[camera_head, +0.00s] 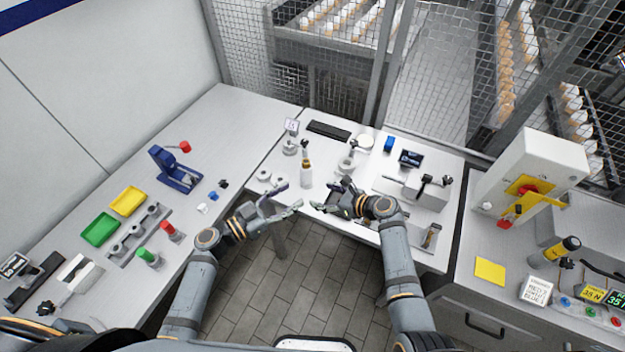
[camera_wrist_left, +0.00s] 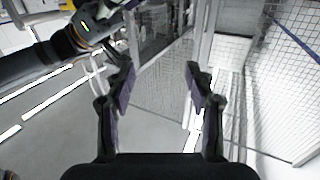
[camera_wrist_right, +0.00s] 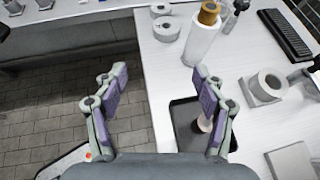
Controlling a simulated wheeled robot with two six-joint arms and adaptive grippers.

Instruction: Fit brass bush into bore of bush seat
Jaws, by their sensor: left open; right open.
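My right gripper (camera_head: 329,196) is open and empty at the front edge of the middle table; it also shows in the right wrist view (camera_wrist_right: 158,75). A dark tray (camera_wrist_right: 183,112) lies beside its right finger. A grey block with a round ring and hole (camera_wrist_right: 265,84), possibly the bush seat, stands right of the tray. My left gripper (camera_head: 291,197) is open and empty off the table edge; its wrist view shows no task object between the fingers (camera_wrist_left: 160,70).
A bottle with a brown cap (camera_head: 306,175) stands near two white rings (camera_wrist_right: 166,28). A dark keyboard-like bar (camera_head: 329,131) lies at the back. A grey fixture (camera_head: 412,192) stands at right. Green (camera_head: 101,230) and yellow (camera_head: 128,201) trays lie on the left table.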

